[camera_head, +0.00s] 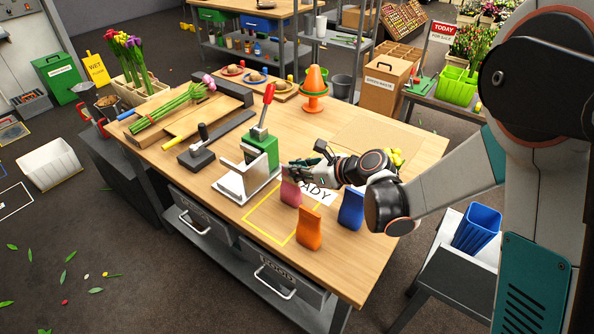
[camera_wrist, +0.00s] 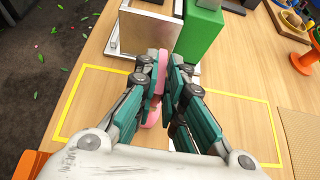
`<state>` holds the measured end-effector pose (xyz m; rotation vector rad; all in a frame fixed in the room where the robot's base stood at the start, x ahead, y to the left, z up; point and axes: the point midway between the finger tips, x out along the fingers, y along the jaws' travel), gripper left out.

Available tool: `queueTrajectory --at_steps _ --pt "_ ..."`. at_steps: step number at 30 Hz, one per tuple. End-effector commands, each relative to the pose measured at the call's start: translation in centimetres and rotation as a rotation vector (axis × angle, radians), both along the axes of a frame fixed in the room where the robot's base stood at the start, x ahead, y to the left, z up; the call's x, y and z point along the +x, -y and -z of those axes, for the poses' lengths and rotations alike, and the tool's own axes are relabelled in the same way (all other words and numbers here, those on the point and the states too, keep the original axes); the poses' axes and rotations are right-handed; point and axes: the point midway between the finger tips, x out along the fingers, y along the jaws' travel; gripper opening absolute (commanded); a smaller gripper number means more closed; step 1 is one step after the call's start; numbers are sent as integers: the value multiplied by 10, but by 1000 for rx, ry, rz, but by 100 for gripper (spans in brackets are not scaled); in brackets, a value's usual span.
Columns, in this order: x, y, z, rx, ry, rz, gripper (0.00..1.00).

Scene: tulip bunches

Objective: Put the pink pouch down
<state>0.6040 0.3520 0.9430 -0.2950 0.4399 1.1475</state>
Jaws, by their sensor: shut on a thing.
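The pink pouch (camera_head: 290,188) is upright at the tip of my gripper (camera_head: 297,172), over the area by the yellow outline (camera_head: 252,229) on the wooden table. My gripper is shut on it. In the wrist view, the pouch (camera_wrist: 155,95) is a pink strip between the fingers of my gripper (camera_wrist: 162,75), mostly hidden by them. I cannot tell whether its base touches the table. An orange pouch (camera_head: 309,229) and a blue pouch (camera_head: 351,209) stand upright in front of it and to its right.
A green and silver press (camera_head: 262,150) with a red handle stands just left of the pink pouch. A white card (camera_head: 322,194) with lettering lies beside it, partly hidden. Yellow flowers (camera_head: 395,158) lie behind my wrist.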

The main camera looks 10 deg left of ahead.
Motion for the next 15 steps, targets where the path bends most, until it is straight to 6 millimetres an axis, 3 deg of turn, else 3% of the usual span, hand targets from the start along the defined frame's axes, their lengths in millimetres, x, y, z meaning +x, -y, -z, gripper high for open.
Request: queueTrajectory --at_steps 1,3,15 --pt "0 0 2 0 0 0 14" --pt "0 0 1 0 0 0 30" --pt "0 0 -2 0 0 0 30"
